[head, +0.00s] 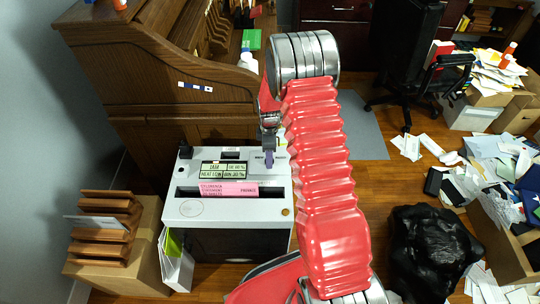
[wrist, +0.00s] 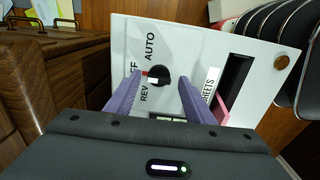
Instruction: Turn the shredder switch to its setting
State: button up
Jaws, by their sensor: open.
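The white-topped shredder (head: 250,208) stands left of centre in the head view. Its switch, a round black knob (wrist: 161,75), shows in the wrist view. The labels AUTO, a partly hidden one ending in FF, and REV surround the knob's left side. A white mark and a red mark show at the knob's left edge; I cannot tell exactly which label it points at. My gripper (wrist: 160,78) is open, with one purple finger on each side of the knob and visible gaps between. In the head view my gripper (head: 269,159) is over the panel's right part and hides the knob.
A pink sheet (head: 229,189) with printing lies at the shredder's slot. A wooden roll-top desk (head: 150,75) stands behind. A cardboard box (head: 125,260) with wooden trays is at left. A black bag (head: 425,250) and scattered papers lie at right.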

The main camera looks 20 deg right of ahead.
jog(key=shift+r, duration=0.1)
notch_tip(320, 180, up, 14)
jog(key=shift+f, duration=0.25)
dwell(0.4)
dwell(0.5)
